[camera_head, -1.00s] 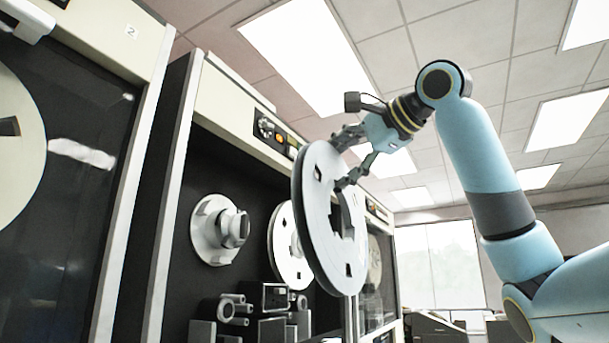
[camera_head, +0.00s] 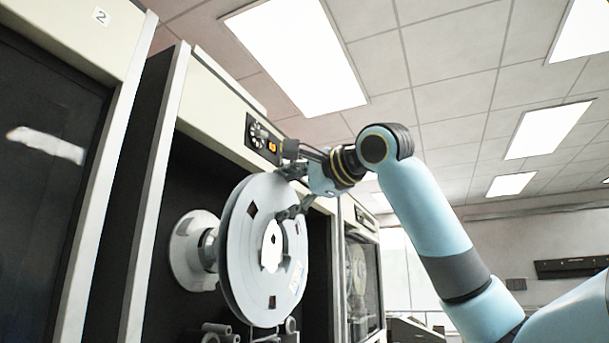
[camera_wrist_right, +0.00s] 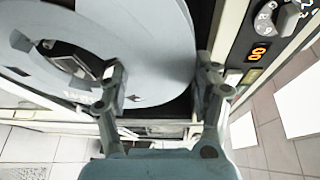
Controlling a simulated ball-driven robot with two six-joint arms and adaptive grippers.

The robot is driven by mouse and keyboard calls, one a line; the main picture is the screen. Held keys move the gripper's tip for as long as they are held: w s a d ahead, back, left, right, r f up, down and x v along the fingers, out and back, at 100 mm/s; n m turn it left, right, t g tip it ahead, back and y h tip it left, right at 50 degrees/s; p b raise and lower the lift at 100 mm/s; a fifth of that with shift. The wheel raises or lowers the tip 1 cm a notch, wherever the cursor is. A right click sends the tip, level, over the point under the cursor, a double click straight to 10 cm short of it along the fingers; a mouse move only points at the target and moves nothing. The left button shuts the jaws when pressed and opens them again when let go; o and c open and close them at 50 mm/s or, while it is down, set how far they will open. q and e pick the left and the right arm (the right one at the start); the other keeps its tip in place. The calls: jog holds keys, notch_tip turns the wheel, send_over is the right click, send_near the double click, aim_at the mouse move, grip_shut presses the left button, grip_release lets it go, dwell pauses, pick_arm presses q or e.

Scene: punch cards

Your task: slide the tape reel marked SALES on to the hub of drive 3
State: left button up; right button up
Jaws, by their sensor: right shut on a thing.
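A grey-white tape reel (camera_head: 237,290) hangs upright and slightly turned in front of the open drive. A small label (camera_head: 297,275) on its face is too small to read. My right gripper (camera_head: 288,192) is shut on the reel's upper rim; in the right wrist view the fingers (camera_wrist_right: 163,88) straddle the flange of the reel (camera_wrist_right: 150,50). The drive's white hub (camera_head: 187,250) is left of and behind the reel, partly hidden by it. The reel's centre hole appears to the right of the hub; I cannot tell the depth gap. My left gripper is out of view.
The cabinet marked 2 (camera_head: 102,16) stands at left with a dark glass door. The open drive has a control panel (camera_head: 262,140) above the reel and rollers (camera_head: 215,333) below it. Another drive (camera_head: 360,270) stands farther right. Open room lies right of the reel.

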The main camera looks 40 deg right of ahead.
jog(key=w+p, duration=0.1)
jog(key=w+a+p, duration=0.1)
jog(key=w, duration=0.1)
jog(key=shift+w+a+r+p, duration=0.15)
jog(key=shift+w+a+p, duration=0.15)
jog(key=shift+w+p, duration=0.1)
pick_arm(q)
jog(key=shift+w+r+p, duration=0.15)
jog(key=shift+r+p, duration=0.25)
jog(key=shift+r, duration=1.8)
pick_arm(e)
jog(key=shift+w+a, duration=0.35)
jog(key=shift+w, duration=0.45)
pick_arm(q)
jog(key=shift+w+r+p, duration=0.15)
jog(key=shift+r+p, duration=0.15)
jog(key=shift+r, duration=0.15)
pick_arm(e)
jog(key=shift+w, duration=0.1)
pick_arm(q)
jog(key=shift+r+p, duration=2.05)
jog(key=shift+p, duration=0.15)
pick_arm(e)
jog(key=shift+w+a, duration=0.45)
jog(key=shift+w, duration=0.55)
jog(key=shift+w+a, duration=0.45)
jog(key=shift+w, duration=0.6)
jog(key=shift+w+a, duration=0.45)
jog(key=shift+w, duration=0.55)
